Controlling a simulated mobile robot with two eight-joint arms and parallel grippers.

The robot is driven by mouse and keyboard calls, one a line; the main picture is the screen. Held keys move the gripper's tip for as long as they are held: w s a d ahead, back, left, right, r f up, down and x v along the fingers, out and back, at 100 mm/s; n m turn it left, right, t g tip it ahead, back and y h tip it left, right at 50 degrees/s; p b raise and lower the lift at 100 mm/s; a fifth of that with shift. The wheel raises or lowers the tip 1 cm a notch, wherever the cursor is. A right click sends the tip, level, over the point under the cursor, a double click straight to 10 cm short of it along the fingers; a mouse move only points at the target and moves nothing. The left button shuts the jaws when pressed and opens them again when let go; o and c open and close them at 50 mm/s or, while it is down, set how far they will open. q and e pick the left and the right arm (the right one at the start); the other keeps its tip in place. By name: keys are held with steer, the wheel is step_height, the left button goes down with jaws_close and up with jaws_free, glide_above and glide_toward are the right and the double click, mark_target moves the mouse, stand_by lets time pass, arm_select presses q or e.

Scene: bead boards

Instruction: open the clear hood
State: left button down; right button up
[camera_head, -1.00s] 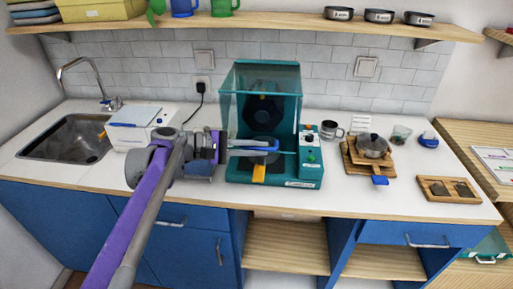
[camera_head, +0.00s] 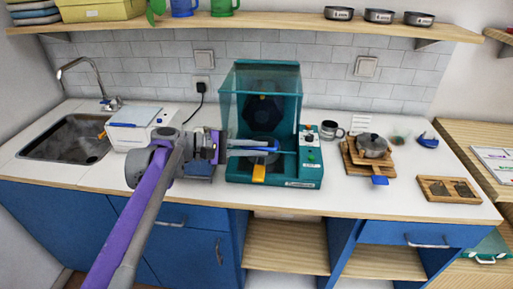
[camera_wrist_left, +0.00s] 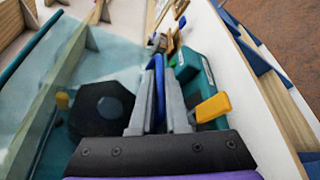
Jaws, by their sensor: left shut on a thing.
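The clear hood (camera_head: 232,108) has see-through panels and a teal frame. It covers a teal machine (camera_head: 303,171) in the middle of the counter, with its lower front edge low over the base. A black hexagonal part shows through it. My left gripper (camera_head: 238,144) reaches in from the left at the hood's front edge. It is shut on a blue handle (camera_head: 262,143), which shows between the fingers in the left wrist view (camera_wrist_left: 157,80). The fingers hide part of the handle. My right gripper is not in view.
A metal mug (camera_head: 330,130) and a pot on wooden boards (camera_head: 371,147) stand to the right. A white box (camera_head: 140,133) and sink are to the left. A shelf (camera_head: 285,22) runs above.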

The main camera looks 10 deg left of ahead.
mark_target(254, 95)
arm_select(q)
steer(key=shift+s+r+n+g+y+p, duration=0.1)
steer(key=shift+s+r+n+g+p, duration=0.45)
steer(key=shift+r+p, duration=1.85)
steer(key=shift+s+r+n+g+y+p, duration=0.1)
steer(key=shift+s+r+n+g+p, duration=0.45)
steer(key=shift+r+p, duration=1.8)
steer(key=shift+s+r+n+g+y+p, duration=0.15)
steer(key=shift+s+r+n+p, duration=0.8)
steer(key=shift+r, duration=2.5)
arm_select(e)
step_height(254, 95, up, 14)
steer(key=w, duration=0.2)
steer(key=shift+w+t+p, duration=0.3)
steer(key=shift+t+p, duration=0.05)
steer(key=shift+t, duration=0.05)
arm_select(q)
steer(key=shift+w, duration=0.25)
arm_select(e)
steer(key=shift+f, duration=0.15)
arm_select(q)
steer(key=c, duration=1.2)
jaws_free()
steer(key=shift+a, duration=0.1)
steer(key=v, duration=1)
steer(key=shift+s+a+r, duration=0.1)
steer(key=shift+a+r, duration=0.05)
steer(key=shift+a, duration=0.2)
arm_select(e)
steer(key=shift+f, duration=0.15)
